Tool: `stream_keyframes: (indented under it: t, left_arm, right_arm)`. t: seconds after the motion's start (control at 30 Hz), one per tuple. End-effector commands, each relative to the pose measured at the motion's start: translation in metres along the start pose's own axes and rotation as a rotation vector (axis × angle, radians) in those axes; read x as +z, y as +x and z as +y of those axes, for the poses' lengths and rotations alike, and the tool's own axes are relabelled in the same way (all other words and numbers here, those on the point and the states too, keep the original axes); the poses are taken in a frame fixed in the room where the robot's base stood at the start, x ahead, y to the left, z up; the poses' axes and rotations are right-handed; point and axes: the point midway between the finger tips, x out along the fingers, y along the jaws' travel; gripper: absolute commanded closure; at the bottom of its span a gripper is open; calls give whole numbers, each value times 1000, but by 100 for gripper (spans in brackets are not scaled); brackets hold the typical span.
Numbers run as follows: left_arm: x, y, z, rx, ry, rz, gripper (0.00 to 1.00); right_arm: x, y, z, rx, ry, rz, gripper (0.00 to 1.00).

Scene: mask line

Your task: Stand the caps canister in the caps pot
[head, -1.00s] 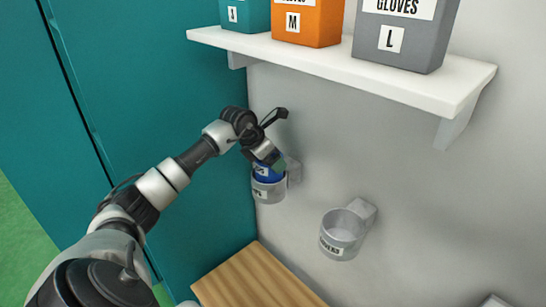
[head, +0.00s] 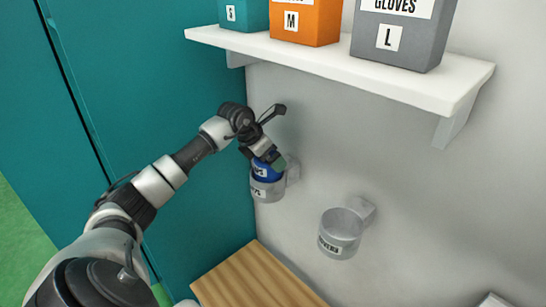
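The blue caps canister (head: 264,172) is in the grey caps pot (head: 267,191), a wall-mounted cup near the teal panel. Its lower part is hidden inside the pot and its upper part shows above the rim. My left gripper (head: 272,156) is at the canister's top, coming from above and the left. The fingers are small and dark here, and I cannot tell whether they are closed on it. My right gripper is not in view.
A second, empty-looking wall pot (head: 341,232) is to the right. A white shelf (head: 350,68) with teal, orange and grey glove boxes overhangs above. A wooden surface (head: 255,280) lies below. The wall between the pots is clear.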

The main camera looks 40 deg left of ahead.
Motion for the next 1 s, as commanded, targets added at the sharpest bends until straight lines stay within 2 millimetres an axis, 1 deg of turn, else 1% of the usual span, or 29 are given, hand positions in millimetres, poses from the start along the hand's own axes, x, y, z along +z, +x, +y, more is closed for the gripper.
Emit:
stream_keyframes:
  t: [0.03, 0.3, 0.4, 0.5, 0.6, 0.7, 1.0]
  left_arm:
    - [-1, -9, 2, 6, 2, -1, 0]
    - [-1, -68, 1, 7, 2, 0, 0]
    - [-1, -86, 1, 6, 1, 1, 0]
    - [0, -100, 1, 4, 1, 0, 0]
    - [0, -108, 0, 3, 0, 1, 0]
    - [0, -112, 0, 2, 0, 1, 0]
    - [1, -112, 0, 2, 0, 1, 0]
  right_arm:
    - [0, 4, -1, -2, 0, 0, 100]
    - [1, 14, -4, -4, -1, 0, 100]
    - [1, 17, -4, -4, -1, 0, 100]
    - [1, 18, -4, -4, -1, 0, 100]
    - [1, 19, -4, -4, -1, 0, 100]
    - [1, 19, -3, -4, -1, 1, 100]
    - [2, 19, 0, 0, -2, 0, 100]
